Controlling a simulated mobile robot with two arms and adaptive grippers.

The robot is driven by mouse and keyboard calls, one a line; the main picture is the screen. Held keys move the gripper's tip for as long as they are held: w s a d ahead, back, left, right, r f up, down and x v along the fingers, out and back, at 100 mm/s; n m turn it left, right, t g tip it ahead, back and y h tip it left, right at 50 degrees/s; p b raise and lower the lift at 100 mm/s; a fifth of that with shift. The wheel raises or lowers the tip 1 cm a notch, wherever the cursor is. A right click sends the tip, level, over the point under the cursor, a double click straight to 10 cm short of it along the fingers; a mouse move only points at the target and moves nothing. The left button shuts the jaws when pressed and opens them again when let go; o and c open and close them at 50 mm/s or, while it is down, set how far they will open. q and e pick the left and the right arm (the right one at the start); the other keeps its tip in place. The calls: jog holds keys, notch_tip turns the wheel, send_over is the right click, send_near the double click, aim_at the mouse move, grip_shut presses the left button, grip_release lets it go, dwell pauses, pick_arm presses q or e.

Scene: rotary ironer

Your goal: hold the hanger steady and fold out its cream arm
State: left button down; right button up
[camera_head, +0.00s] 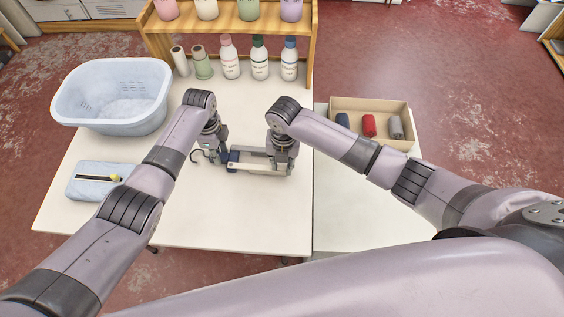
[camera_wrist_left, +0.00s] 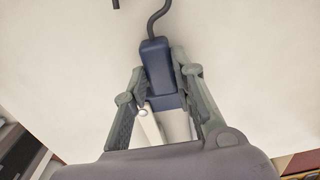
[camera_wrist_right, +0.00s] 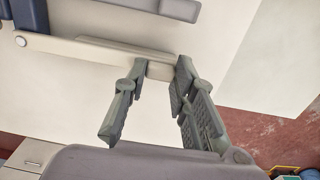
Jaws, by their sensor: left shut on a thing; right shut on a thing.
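The hanger lies above the white table, with a dark blue body (camera_head: 234,157) and a dark hook to its left. In the left wrist view the blue body (camera_wrist_left: 155,65) stands between my left gripper's fingers (camera_wrist_left: 160,85), with the hook (camera_wrist_left: 157,18) beyond them. My left gripper (camera_head: 221,156) is shut on this body. The cream arm (camera_head: 255,169) runs right from the body. In the right wrist view the cream arm (camera_wrist_right: 85,48) reaches from a pivot at the left to my right gripper (camera_wrist_right: 160,75), which is shut on its end. Contact there is partly hidden.
A pale blue basket (camera_head: 112,95) stands at the back left, with a folded blue cloth item (camera_head: 97,185) in front of it. Bottles (camera_head: 260,62) and a wooden shelf (camera_head: 312,45) are behind. A box of rolled cloths (camera_head: 370,103) is at right. The front table is clear.

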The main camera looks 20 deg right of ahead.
grip_shut()
jog(key=shift+s, duration=0.1)
jog(key=shift+s+a+m, duration=0.25)
jog(key=shift+s+m, duration=0.15)
jog(key=s+a+m, duration=0.2)
jog(key=s+m, duration=0.1)
jog(key=s+a+m, duration=0.3)
jog(key=shift+s+a+r+m, duration=0.1)
jog(key=shift+s+a+m, duration=0.2)
jog(key=shift+s+a, duration=0.1)
jog(key=a+m, duration=0.2)
jog(key=a, duration=0.1)
jog(key=s+a+m, duration=0.1)
jog(key=a+m, duration=0.2)
jog(key=s+a+m, duration=0.1)
jog(key=a+m, duration=0.1)
jog(key=a, duration=0.1)
jog(key=shift+s+a+r+m, duration=0.1)
jog(key=shift+s+a+m, duration=0.05)
jog(key=shift+a+m, duration=0.15)
jog(key=shift+w+a+m, duration=0.25)
jog(key=shift+a+m, duration=0.85)
jog(key=shift+a, duration=0.1)
